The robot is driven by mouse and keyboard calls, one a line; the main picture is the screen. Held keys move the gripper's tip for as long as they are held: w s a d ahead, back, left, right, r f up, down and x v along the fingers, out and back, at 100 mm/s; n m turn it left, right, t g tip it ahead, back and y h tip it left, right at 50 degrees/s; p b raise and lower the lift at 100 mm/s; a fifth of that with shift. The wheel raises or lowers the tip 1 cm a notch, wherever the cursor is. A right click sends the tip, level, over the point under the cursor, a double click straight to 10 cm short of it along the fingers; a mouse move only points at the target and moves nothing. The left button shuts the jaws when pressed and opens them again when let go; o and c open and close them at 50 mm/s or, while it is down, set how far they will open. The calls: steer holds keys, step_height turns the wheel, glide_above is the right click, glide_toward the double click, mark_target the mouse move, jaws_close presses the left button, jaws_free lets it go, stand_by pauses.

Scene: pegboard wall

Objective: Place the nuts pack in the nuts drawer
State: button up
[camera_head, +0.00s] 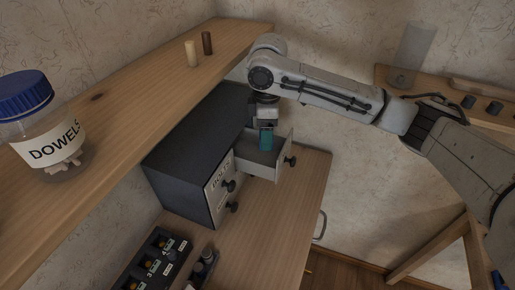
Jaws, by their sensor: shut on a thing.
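My gripper (267,122) points down over an open drawer (283,163) of a dark cabinet (195,145). It is shut on a small teal pack (266,138), which hangs upright at the drawer's opening. I take it to be the nuts pack; no label on it is readable. I cannot tell whether the pack touches the drawer floor. The open drawer's front, with a black knob, faces right, and its label is not visible. Other drawer fronts (222,190) of the cabinet are shut; one bears lettering only partly readable.
A wooden shelf (120,105) runs above the cabinet at the left, with a blue-lidded DOWELS jar (48,125) and two dowels (200,48). A black numbered tray (155,262) sits on the worktop (262,235) in front.

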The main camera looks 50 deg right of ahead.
mark_target(265, 160)
steer(key=shift+f+p, duration=0.45)
steer(key=shift+f, duration=3.05)
steer(key=shift+f, duration=0.1)
steer(key=o, duration=0.8)
steer(key=shift+o, duration=0.2)
step_height(265, 160, up, 12)
steer(key=shift+r+b, duration=0.15)
steer(key=shift+b, duration=0.55)
